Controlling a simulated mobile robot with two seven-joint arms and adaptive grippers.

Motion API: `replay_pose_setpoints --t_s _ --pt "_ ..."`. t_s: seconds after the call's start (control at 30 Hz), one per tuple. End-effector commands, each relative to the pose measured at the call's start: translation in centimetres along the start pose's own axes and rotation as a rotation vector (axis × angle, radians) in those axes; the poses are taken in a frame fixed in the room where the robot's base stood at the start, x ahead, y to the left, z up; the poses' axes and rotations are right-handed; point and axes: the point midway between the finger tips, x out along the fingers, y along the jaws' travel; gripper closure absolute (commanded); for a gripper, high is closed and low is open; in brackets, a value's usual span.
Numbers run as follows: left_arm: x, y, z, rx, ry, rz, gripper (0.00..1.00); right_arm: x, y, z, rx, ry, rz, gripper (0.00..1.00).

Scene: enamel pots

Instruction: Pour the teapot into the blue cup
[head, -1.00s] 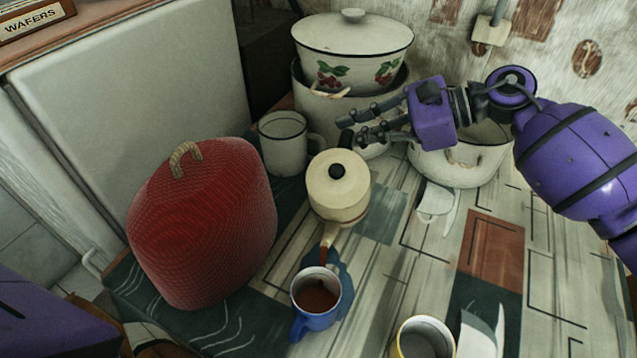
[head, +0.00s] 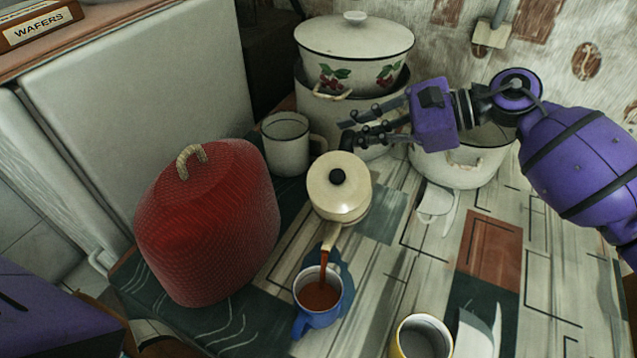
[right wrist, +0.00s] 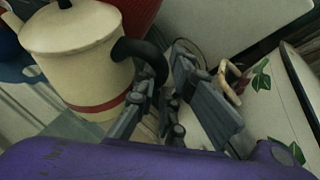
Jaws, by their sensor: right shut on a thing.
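The cream teapot (head: 335,190) with a black lid knob is tilted, its spout toward the blue cup. Brown liquid runs from the spout into the blue cup (head: 309,315), which stands on the table and holds a good amount of brown liquid. My right gripper (head: 352,132) is at the far side of the teapot. In the right wrist view its fingers (right wrist: 165,105) are shut on the black handle of the teapot (right wrist: 85,60). My left gripper is not in view.
A red cozy (head: 210,225) stands left of the teapot. A white mug (head: 285,145), a cherry-patterned pot (head: 350,65) and a white pot (head: 460,165) stand behind. A yellow-rimmed mug (head: 424,338) is at the front. The table at right is mostly clear.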

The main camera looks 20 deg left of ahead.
Motion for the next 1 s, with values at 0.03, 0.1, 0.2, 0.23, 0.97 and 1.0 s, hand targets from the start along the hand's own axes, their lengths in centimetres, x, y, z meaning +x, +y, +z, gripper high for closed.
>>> replay_pose_setpoints --t_s 0.03,0.1,0.2,0.23,0.97,1.0 --pt "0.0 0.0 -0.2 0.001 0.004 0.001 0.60 -0.1 -0.1 0.4 -0.004 -0.004 -0.004 1.00" --pt "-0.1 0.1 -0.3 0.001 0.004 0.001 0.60 -0.2 -0.1 0.5 -0.007 -0.003 -0.006 1.00" --pt "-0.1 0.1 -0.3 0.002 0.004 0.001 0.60 -0.2 -0.1 0.6 -0.012 -0.002 -0.009 1.00" --pt "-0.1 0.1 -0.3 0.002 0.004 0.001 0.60 -0.2 -0.1 0.7 -0.014 -0.001 -0.010 1.00" --pt "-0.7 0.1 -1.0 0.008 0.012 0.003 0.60 -0.6 0.3 1.6 -0.051 0.006 -0.026 1.00" --pt "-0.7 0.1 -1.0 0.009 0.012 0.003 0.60 -0.6 0.4 1.7 -0.053 0.006 -0.027 1.00"
